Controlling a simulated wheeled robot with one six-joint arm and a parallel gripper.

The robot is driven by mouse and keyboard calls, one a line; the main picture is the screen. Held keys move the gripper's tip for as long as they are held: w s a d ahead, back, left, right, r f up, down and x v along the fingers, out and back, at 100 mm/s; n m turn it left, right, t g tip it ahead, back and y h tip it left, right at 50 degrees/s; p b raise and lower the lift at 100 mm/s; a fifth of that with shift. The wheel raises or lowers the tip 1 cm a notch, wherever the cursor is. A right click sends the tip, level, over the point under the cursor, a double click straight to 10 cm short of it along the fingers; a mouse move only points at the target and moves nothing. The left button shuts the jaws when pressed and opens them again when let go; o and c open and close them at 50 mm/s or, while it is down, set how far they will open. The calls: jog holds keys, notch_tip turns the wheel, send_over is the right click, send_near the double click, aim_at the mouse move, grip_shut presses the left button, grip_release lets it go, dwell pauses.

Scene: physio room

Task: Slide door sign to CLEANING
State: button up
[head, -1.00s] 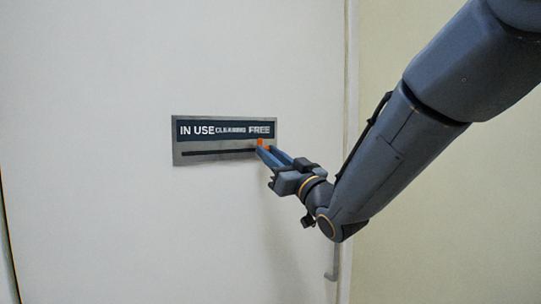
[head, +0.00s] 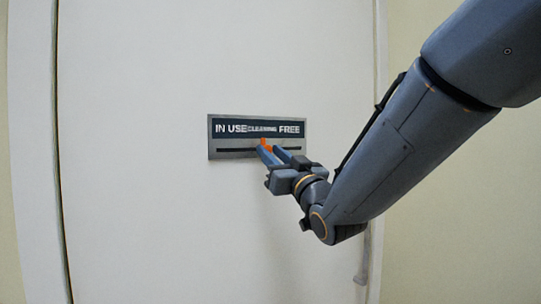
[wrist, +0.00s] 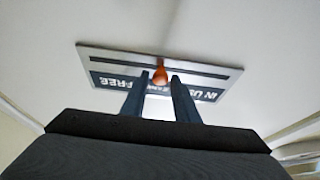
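The door sign (head: 214,153) is a grey plate on the white door, with a dark strip reading IN USE, CLEANING, FREE from left to right. Its orange slider knob (head: 264,142) stands below CLEANING. My gripper (head: 271,150) is at the sign with its blue fingers on either side of the knob. In the wrist view the sign (wrist: 95,50) appears upside down, with the orange knob (wrist: 160,72) between the parted fingertips (wrist: 161,84). The knob looks closer to the left finger there; contact is hard to tell. The fingers hide part of the CLEANING label there.
The door (head: 140,220) is flat and clear around the sign. A door handle (head: 363,262) is at the lower right, partly behind my arm. A pale wall (head: 440,240) lies to the right, and the door frame (head: 30,150) shows on the left.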

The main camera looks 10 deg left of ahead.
jog(key=shift+o, duration=0.8)
jog(key=shift+a, duration=0.1)
jog(key=b+v, duration=0.2)
jog(key=v, duration=0.6)
jog(key=shift+b, duration=0.4)
jog(key=shift+w+f, duration=0.1)
